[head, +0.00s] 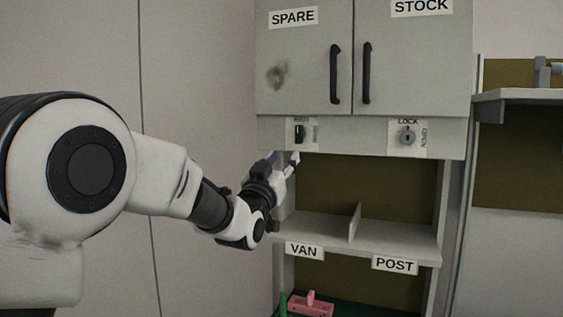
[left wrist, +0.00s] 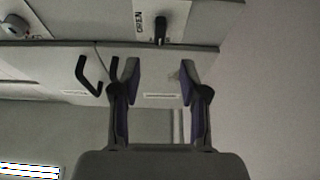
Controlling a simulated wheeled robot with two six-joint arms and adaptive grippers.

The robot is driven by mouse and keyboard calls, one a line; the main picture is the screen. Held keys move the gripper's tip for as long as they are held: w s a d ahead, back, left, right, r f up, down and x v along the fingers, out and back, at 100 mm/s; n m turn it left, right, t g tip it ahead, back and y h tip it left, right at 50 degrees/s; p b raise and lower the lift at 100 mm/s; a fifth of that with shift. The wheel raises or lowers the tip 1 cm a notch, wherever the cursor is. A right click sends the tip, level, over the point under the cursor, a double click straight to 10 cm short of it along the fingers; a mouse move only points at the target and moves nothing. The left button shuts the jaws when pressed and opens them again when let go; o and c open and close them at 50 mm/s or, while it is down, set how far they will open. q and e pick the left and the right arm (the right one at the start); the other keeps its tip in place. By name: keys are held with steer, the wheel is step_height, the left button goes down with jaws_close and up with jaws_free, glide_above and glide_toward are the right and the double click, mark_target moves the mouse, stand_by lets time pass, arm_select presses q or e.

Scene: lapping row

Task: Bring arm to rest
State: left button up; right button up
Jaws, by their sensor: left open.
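My left arm comes in from the left in the head view. Its gripper (head: 283,158) is open, just below and left of the small black switch (head: 300,133) on the cabinet's front strip. In the left wrist view the two fingers of the gripper (left wrist: 159,75) stand apart with nothing between them. The black switch (left wrist: 161,28) shows beyond the fingertips there, apart from them. My right gripper is in neither view.
A grey cabinet has SPARE (head: 293,17) and STOCK doors, both shut, with black handles (head: 335,75). A lock (head: 407,136) sits right of the switch. Below is an open shelf (head: 395,231) with a divider, labelled VAN and POST. A pink object (head: 311,305) lies lower down.

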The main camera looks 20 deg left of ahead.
arm_select(q)
steer(key=shift+f, duration=0.1)
stand_by(0.3)
step_height(320, 180, down, 32)
steer(key=w+g, duration=0.3)
steer(key=g, duration=0.3)
steer(key=s+a+f+g, duration=0.1)
steer(key=s+f+g, duration=0.35)
steer(key=f, duration=0.95)
steer(key=s+f+g, duration=0.6)
steer(key=s+f, duration=1.5)
steer(key=s, duration=0.2)
steer(key=s+f+g, duration=0.1)
steer(key=s+g, duration=0.5)
steer(key=s, duration=1.4)
steer(key=shift+s+f+n+y, duration=0.3)
steer(key=shift+f, duration=0.1)
